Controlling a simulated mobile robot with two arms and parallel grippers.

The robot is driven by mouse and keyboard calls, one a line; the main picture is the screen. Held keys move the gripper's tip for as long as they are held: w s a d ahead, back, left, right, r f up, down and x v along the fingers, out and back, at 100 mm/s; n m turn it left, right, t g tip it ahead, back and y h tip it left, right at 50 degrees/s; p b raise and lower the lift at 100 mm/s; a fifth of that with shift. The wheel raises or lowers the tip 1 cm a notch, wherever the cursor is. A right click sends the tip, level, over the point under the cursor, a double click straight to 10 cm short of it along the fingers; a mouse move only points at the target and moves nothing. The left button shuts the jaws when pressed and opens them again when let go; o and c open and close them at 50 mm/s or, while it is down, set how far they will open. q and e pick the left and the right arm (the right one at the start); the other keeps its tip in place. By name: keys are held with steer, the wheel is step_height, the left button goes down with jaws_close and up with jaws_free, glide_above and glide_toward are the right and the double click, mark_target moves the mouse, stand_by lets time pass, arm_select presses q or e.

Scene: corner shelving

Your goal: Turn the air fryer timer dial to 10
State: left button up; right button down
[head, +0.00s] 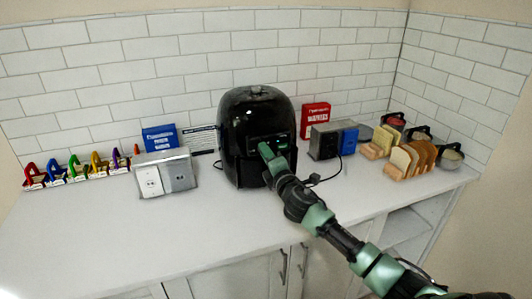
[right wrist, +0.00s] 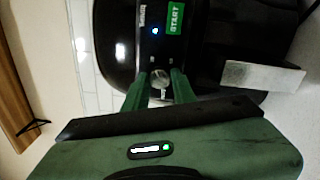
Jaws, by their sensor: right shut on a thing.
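The black air fryer (head: 250,108) stands on the white counter against the tiled wall. My right gripper (head: 265,150) reaches its front panel in the head view and covers part of it. In the right wrist view my right gripper (right wrist: 160,90) has its two green fingers on either side of the round timer dial (right wrist: 160,77), shut on it. The dial's marks and its setting are too small and dark to read. A green START label (right wrist: 175,18) and a small blue light (right wrist: 155,31) show on the panel near the dial. My left gripper is not in view.
A red box (head: 316,120), a black device (head: 324,142) and bread slices in a rack (head: 410,160) stand to the right. A grey-white outlet box (head: 165,173), a blue box (head: 160,139) and several coloured clips stand left. The front counter (head: 150,235) is clear.

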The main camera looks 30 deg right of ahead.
steer(key=shift+a+f+n, duration=0.1)
steer(key=shift+n, duration=0.3)
steer(key=c, duration=1.1)
jaws_free()
steer(key=shift+c, duration=0.2)
steer(key=b+v, duration=0.1)
steer(key=v, duration=0.7)
